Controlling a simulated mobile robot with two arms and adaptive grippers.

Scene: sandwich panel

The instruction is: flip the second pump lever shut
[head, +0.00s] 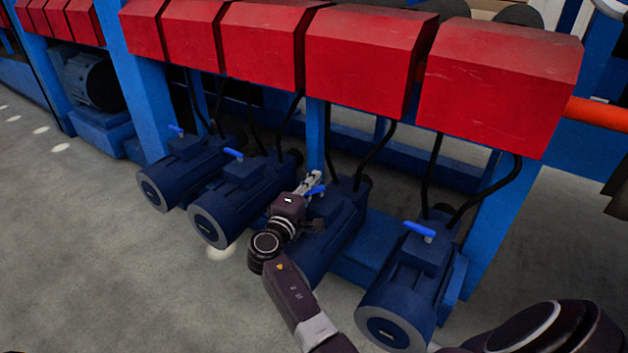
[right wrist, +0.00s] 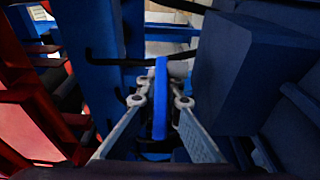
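A row of dark blue pumps stands under the red boxes, each with a bright blue lever on top. My right gripper (head: 313,181) is at the lever (head: 316,191) of the pump (head: 335,225) that is second from the right. In the right wrist view this lever (right wrist: 160,98) stands lengthwise between the two fingers of my right gripper (right wrist: 161,88). The fingers are drawn in close on both sides; whether they press on it is unclear. The other levers, at left (head: 176,130), centre-left (head: 233,154) and right (head: 418,230), stick out sideways. My left gripper is not seen.
Red boxes (head: 500,85) hang over the pumps, with black hoses (head: 487,190) running down between. Blue posts (head: 135,80) rise from the blue frame. An orange pipe (head: 598,114) is at the right. The grey floor (head: 100,270) at left front is clear.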

